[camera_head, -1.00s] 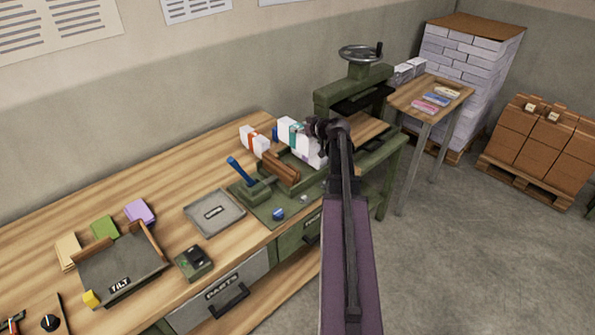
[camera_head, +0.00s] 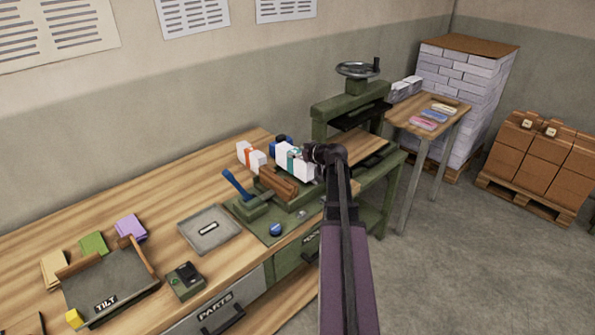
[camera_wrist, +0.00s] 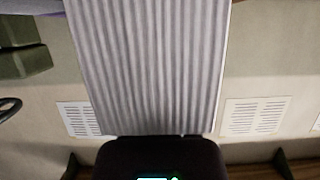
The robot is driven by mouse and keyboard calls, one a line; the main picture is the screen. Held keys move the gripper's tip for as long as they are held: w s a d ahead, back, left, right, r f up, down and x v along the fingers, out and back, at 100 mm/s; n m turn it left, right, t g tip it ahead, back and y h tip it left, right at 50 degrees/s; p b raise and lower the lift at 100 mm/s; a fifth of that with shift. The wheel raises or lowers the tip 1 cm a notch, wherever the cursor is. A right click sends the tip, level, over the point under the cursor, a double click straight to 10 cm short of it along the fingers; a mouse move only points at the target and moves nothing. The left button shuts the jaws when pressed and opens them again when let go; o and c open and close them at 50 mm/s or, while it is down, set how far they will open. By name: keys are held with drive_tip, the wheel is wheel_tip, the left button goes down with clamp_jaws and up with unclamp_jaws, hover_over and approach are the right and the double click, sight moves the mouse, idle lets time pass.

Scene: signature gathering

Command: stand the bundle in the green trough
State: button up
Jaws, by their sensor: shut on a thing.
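The held bundle (camera_head: 292,162) is a white stack of sheets with a teal band. My gripper (camera_head: 313,154) comes from the right and is shut on it. The bundle is above and just behind the brown wooden blocks (camera_head: 278,184) of a green bench fixture. This fixture (camera_head: 268,226) seems to be the trough; its inside is hidden behind the blocks, and contact cannot be told. In the wrist view the bundle's ribbed grey side (camera_wrist: 150,65) fills the upper middle, above a dark part of my gripper (camera_wrist: 160,158).
A white bundle with an orange band (camera_head: 251,157) stands left of the held one. A blue lever (camera_head: 236,185) rises at the fixture's left. A green press (camera_head: 350,110) stands behind on the right. A grey tray (camera_head: 209,230) and tilt tray (camera_head: 108,280) lie left.

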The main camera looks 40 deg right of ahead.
sight(297, 163)
drive_tip(key=shift+f+b, duration=0.4)
drive_tip(key=shift+f, duration=0.25)
drive_tip(key=shift+f+b, duration=1.9)
drive_tip(key=shift+f, duration=0.15)
drive_tip(key=o, duration=1.1)
drive_tip(key=shift+c, duration=0.2)
drive_tip(key=shift+r, duration=0.3)
drive_tip(key=p+v, duration=0.4)
drive_tip(key=v, duration=0.8)
drive_tip(key=shift+p, duration=0.35)
